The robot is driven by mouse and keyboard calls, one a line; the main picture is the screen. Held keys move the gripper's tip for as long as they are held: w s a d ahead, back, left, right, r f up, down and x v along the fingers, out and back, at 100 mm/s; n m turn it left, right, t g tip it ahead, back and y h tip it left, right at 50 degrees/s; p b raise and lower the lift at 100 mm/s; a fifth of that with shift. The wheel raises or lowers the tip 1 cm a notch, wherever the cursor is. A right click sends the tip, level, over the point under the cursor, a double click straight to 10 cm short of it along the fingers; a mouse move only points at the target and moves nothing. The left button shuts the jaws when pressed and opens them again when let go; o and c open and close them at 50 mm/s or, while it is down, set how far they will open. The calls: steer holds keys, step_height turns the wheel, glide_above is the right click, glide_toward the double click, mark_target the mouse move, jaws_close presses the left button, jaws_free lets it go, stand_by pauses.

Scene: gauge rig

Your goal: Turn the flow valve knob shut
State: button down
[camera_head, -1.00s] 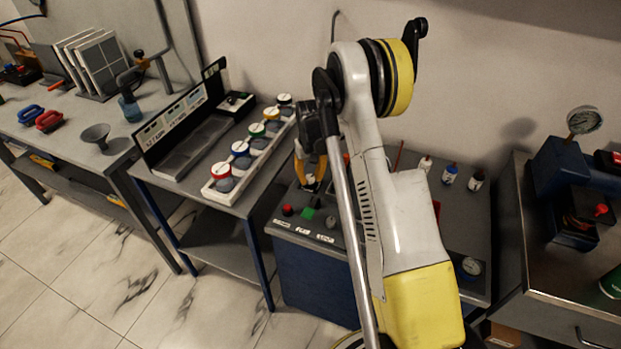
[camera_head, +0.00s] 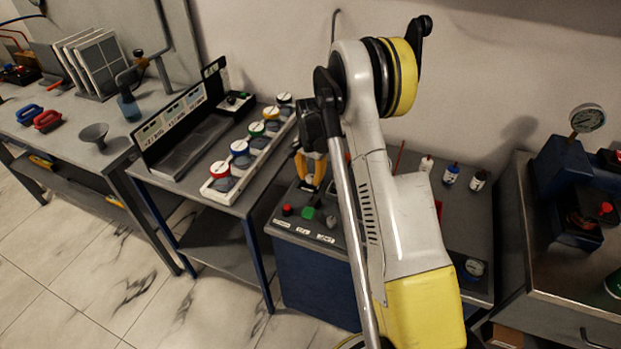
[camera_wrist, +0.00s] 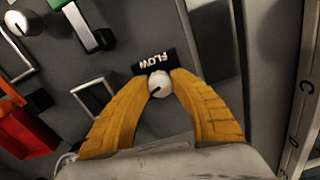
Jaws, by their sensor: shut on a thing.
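The flow valve knob (camera_wrist: 160,84) is a small round whitish knob with a dark pointer mark, seen in the wrist view just below a black label reading FLOW (camera_wrist: 153,62). The pointer slants toward the lower left in that view. My gripper (camera_wrist: 159,88) has its two yellow fingers closed around the knob, one on each side.
On the rig's front edge are a red button (camera_head: 287,210), a green button (camera_head: 308,213) and a grey knob (camera_head: 331,221). A rack of colored-lid jars (camera_head: 239,150) stands to the left. Small bottles (camera_head: 451,174) stand on the right.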

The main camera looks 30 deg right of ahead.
mark_target(310, 177)
steer(key=shift+m, duration=1.5)
steer(key=c, duration=1.1)
jaws_free()
steer(key=shift+o, duration=0.2)
step_height(310, 177, up, 12)
